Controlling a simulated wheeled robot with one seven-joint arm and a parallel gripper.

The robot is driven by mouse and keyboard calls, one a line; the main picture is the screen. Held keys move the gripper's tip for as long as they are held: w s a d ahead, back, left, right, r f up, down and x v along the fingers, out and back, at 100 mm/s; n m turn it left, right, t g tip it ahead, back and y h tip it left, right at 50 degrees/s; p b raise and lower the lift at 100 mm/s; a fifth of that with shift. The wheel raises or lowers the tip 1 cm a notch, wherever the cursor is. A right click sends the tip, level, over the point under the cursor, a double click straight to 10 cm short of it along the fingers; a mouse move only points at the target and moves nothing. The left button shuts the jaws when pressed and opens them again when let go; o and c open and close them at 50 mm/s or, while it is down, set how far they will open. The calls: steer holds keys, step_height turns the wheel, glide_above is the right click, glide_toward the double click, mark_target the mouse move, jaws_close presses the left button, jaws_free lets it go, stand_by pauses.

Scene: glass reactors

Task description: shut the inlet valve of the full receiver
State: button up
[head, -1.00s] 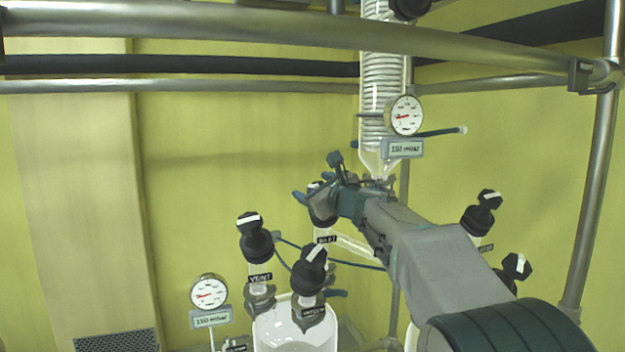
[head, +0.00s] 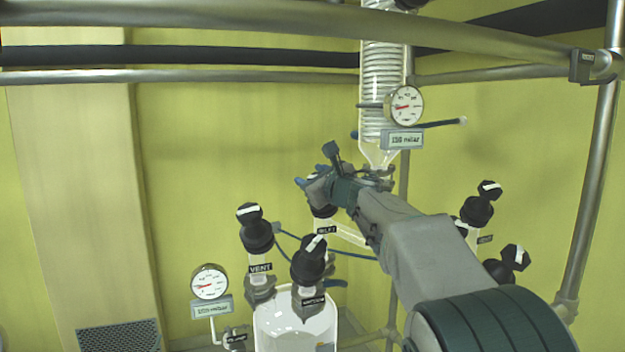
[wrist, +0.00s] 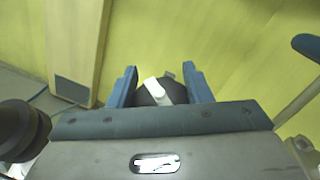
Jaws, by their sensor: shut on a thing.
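The full receiver (head: 290,325) is a clear glass vessel at the lower middle of the head view. Its inlet valve (head: 322,210) has a dark knob above an INLET label (head: 327,230), partly hidden by my gripper (head: 311,181). In the wrist view, the dark knob with a white bar (wrist: 158,93) sits between the two blue fingers of my gripper (wrist: 159,72). The fingers are shut on the knob, one on each side. The white bar leans slightly from straight up in that view.
The vent valve (head: 255,230) and another dark-knobbed valve (head: 310,262) stand close by on the receiver. A coiled condenser (head: 383,85) with a gauge (head: 403,106) rises behind my arm. A metal rail (head: 300,22) crosses above. More valves (head: 480,205) stand at right.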

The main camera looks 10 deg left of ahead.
steer(key=shift+f+b, duration=0.25)
steer(key=shift+b, duration=0.15)
steer(key=m+t+h+b, duration=0.1)
steer(key=m+t+b, duration=0.1)
steer(key=b, duration=0.2)
steer(key=shift+f, duration=0.1)
steer(key=m+h+b, duration=0.1)
steer(key=m+t+h+b, duration=0.2)
steer(key=shift+w+d+r+b, duration=0.15)
steer(key=shift+r+b, duration=0.1)
steer(key=shift+b, duration=0.15)
steer(key=m+t+h+b, duration=0.1)
steer(key=m+h+b, duration=0.1)
steer(key=shift+d+m+t+h, duration=0.15)
steer(key=shift+m+t+h, duration=0.15)
steer(key=shift+h, duration=0.1)
steer(key=m+h, duration=0.2)
steer(key=m+t+h+b, duration=0.1)
steer(key=m+h, duration=0.1)
steer(key=shift+w+d+r, duration=0.1)
steer(key=shift+d+r, duration=0.05)
steer(key=shift+r, duration=0.05)
steer(key=shift+d+m+h, duration=0.15)
steer(key=shift+m+h, duration=0.65)
steer(key=shift+h, duration=0.2)
steer(key=shift+d+m+h, duration=0.1)
steer(key=shift+m+h, duration=0.7)
steer(key=shift+h, duration=0.2)
steer(key=shift+d+m, duration=0.1)
steer(key=shift+m, duration=0.2)
